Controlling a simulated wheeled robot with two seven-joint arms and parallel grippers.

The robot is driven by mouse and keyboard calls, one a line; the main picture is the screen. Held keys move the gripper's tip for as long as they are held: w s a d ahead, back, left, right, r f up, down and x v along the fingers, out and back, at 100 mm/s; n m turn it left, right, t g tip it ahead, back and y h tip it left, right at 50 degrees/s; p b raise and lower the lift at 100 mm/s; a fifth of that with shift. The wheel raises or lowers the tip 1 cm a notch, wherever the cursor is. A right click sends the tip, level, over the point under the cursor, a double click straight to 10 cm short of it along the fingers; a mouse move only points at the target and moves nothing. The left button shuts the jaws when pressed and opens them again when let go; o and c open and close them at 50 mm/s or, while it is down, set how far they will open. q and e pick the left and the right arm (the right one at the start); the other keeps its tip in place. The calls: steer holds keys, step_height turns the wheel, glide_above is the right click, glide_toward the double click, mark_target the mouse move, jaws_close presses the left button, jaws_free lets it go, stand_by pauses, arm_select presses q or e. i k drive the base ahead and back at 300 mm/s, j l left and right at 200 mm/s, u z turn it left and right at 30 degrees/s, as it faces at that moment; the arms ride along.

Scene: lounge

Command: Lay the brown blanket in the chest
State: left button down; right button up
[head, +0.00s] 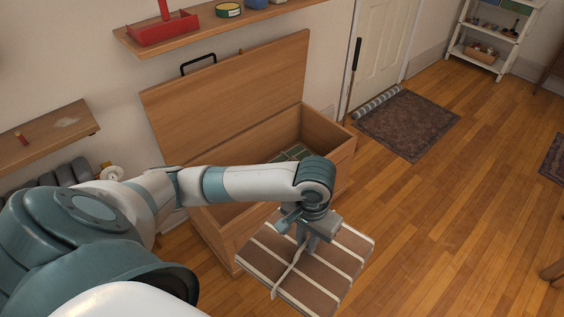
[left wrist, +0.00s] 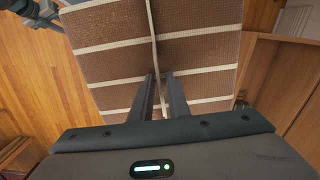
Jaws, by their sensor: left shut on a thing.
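The brown blanket (head: 322,270) is a folded, flat bundle with pale stripes and a pale strap across it. My left gripper (head: 300,243) is shut on it from above, at the strap, and holds it in front of the chest. In the left wrist view the blanket (left wrist: 200,64) fills the upper middle, with the fingers (left wrist: 160,90) at its strap. The wooden chest (head: 325,130) stands against the wall with its lid (head: 235,95) raised. A dark green striped folded thing (head: 291,154) lies inside. My arm hides part of the chest. My right gripper is not in view.
A wall shelf (head: 190,40) with a red tray (head: 163,28) hangs above the lid. A small shelf (head: 45,138) is at the left. A patterned rug (head: 408,124) lies by the door (head: 385,45).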

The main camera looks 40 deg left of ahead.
mark_target(242, 209)
steer(key=i, duration=1.5)
steer(key=u, duration=2.1)
